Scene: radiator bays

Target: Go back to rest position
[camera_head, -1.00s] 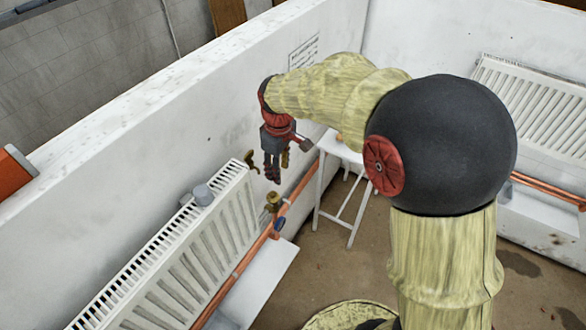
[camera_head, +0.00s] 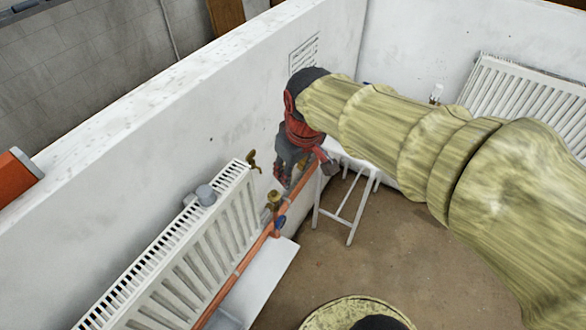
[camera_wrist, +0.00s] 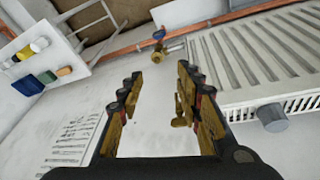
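My gripper (camera_head: 285,180) hangs pointing down near the white wall, right of the white radiator (camera_head: 190,255) and above the copper pipe (camera_head: 272,232). A brass valve (camera_head: 274,200) with a blue handle (camera_head: 280,222) sits at the radiator's end; the valve also shows beyond the fingertips in the wrist view (camera_wrist: 158,56). A small brass tap (camera_head: 253,162) is on the wall, left of the gripper.
A white stand (camera_head: 350,222) is behind the gripper; its top holds small coloured items, such as a blue block (camera_wrist: 27,85). Another radiator (camera_head: 530,100) is on the back wall. A grey cap (camera_head: 206,195) is on the near radiator. The brown floor (camera_head: 400,250) is mostly clear.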

